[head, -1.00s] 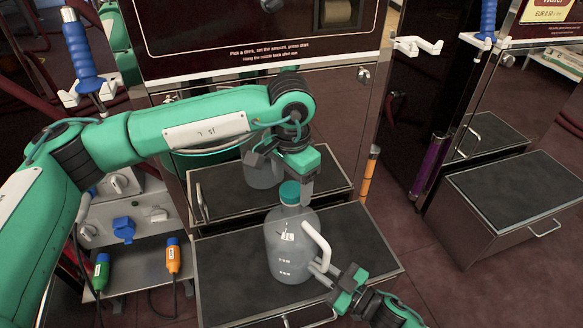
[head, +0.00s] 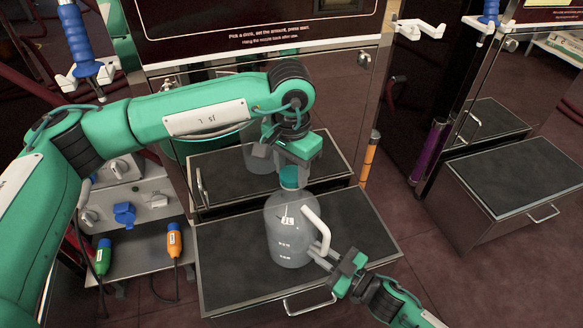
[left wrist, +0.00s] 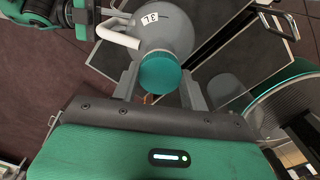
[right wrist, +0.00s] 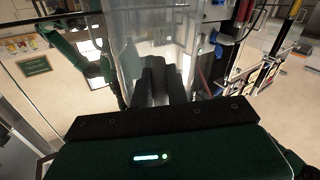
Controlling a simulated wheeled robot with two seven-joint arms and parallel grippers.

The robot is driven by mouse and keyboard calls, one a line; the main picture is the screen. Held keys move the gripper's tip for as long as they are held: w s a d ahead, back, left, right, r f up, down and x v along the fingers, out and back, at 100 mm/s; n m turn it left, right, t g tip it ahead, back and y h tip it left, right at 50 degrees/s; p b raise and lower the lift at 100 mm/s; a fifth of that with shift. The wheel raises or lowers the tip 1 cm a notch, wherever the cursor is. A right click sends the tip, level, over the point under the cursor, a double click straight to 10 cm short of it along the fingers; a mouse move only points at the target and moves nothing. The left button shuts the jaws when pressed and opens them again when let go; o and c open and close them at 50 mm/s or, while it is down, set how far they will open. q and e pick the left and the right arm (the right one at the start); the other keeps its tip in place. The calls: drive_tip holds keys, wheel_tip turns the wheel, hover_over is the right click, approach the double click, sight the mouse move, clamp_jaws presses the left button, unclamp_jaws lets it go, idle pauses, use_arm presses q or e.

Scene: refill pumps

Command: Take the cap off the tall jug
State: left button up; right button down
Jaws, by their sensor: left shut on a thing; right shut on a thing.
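My left gripper (head: 296,172) comes from above and is shut on the cap. My right gripper (head: 320,257) reaches in low from the right and is shut at the jug's handle. In the right wrist view, the fingers lie against the translucent jug (right wrist: 145,35); the exact contact is hidden.
A second jug (head: 260,158) stands behind, partly covered by my left arm. Green (head: 103,256) and orange (head: 174,241) nozzles sit on a shelf at left. A second dark platform (head: 510,180) is at right. The front platform (head: 235,285) is otherwise clear.

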use_arm(q)
drive_tip(key=n, duration=2.1)
drive_tip(key=shift+n, duration=0.4)
drive_tip(key=n, duration=0.6)
drive_tip(key=shift+r, duration=0.1)
drive_tip(key=n, duration=0.6)
drive_tip(key=shift+n, duration=0.3)
drive_tip(key=n, duration=1.2)
drive_tip(key=shift+n, duration=0.3)
drive_tip(key=n, duration=0.5)
drive_tip(key=shift+r, duration=0.2)
